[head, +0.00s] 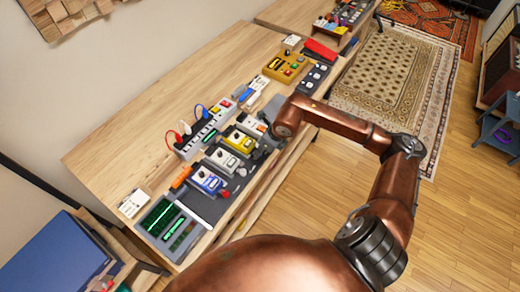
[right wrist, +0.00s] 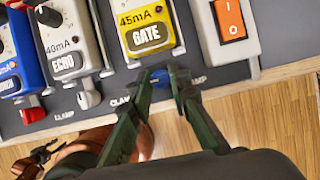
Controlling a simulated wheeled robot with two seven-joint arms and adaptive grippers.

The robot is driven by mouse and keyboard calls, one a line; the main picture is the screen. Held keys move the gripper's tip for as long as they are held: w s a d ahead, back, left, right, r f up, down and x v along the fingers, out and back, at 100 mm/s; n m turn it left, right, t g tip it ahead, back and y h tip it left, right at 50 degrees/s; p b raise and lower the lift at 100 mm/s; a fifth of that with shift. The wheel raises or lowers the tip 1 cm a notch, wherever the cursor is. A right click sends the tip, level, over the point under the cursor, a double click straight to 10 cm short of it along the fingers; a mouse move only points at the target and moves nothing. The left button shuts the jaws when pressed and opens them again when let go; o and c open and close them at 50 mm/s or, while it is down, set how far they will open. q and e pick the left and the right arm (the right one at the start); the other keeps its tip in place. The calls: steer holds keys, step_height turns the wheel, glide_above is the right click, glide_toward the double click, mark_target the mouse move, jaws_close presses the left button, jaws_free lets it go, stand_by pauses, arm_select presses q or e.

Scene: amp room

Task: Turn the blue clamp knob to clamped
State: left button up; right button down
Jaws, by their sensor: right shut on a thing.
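The blue clamp knob (right wrist: 160,78) sits at the front edge of the dark board, below the yellow GATE pedal (right wrist: 146,30) in the right wrist view. My right gripper (right wrist: 161,82) is shut on the knob, one green finger on each side. The fingers hide part of the knob and of the CLAMP lettering beside it. In the head view the right gripper (head: 262,150) reaches the board's front edge beside the yellow pedal (head: 239,141), and the blue knob cannot be made out there. My left gripper is not in view.
A white clamp knob (right wrist: 88,99) and a red clamp knob (right wrist: 32,114) stand to the left along the same edge. The white ECHO pedal (right wrist: 67,42) and an orange rocker switch (right wrist: 230,19) flank the yellow pedal. Open wooden floor (head: 310,190) lies in front.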

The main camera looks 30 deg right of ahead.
steer(key=m+h, duration=0.1)
steer(key=m, duration=0.3)
steer(key=shift+a+m+h, duration=0.2)
steer(key=shift+m+h, duration=0.2)
steer(key=m+h, duration=0.1)
steer(key=m, duration=0.3)
steer(key=shift+w+a+m+h, duration=0.1)
steer(key=shift+m+h, duration=0.2)
steer(key=shift+h, duration=0.1)
steer(key=m+h, duration=0.1)
steer(key=m, duration=0.2)
steer(key=shift+a+r+m+g+p, duration=0.1)
steer(key=shift+m+g+p, duration=0.2)
steer(key=shift+g+p, duration=0.1)
steer(key=shift+w+m+g+h+p, duration=0.1)
steer(key=shift+m+g+h+p, duration=0.25)
steer(key=shift+m, duration=0.8)
steer(key=shift+m+g+h+p, duration=0.2)
steer(key=shift+m+g, duration=0.25)
steer(key=shift+m, duration=0.7)
steer(key=c, duration=1.8)
jaws_free()
steer(key=v, duration=0.7)
steer(key=shift+a+r, duration=0.2)
steer(key=shift+r, duration=0.15)
